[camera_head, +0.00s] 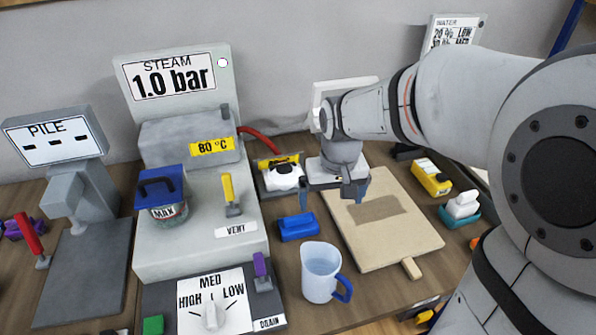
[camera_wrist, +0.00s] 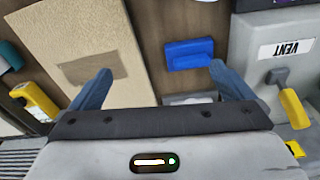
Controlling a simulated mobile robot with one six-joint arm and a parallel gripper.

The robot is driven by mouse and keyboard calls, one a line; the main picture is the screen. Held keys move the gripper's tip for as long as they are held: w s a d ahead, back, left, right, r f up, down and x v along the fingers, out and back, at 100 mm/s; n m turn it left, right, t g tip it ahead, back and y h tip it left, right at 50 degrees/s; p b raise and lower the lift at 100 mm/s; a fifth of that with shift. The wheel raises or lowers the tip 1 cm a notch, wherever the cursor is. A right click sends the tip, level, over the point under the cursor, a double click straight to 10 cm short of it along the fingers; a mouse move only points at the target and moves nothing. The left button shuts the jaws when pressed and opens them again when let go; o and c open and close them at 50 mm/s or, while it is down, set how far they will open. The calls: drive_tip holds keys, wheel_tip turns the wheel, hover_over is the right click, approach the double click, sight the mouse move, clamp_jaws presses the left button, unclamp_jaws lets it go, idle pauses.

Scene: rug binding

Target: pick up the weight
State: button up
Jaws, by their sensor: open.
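No object is labelled as the weight, and I cannot tell for sure which one it is. A small blue block (camera_head: 298,227) with a raised top lies on the table left of the board; it also shows in the wrist view (camera_wrist: 188,54). A white stepped piece on a teal base (camera_head: 462,210) stands right of the board. My gripper (camera_head: 332,204) is open and empty above the board's left edge. In the wrist view my fingers (camera_wrist: 160,70) are spread, with the blue block beyond them near the right finger. I see no contact.
A tan board (camera_head: 392,245) with a brown patch lies under my gripper. A water jug (camera_head: 320,273) stands in front of the blue block. The grey steam unit (camera_head: 160,258) with its yellow lever (camera_head: 230,192) is left. A yellow box (camera_head: 431,177) lies right of the board.

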drive_tip(key=n+g, duration=0.1)
hover_over(298, 216)
drive_tip(key=f, duration=0.7)
drive_tip(key=shift+s+a+f, duration=0.1)
drive_tip(key=shift+s, duration=0.1)
wheel_tip(298, 216, down, 8)
drive_tip(key=shift+w+r, duration=0.1)
drive_tip(key=c, duration=1.6)
drive_tip(key=shift+w+r, duration=0.1)
drive_tip(key=shift+c, duration=0.8)
drive_tip(key=shift+r, duration=0.1)
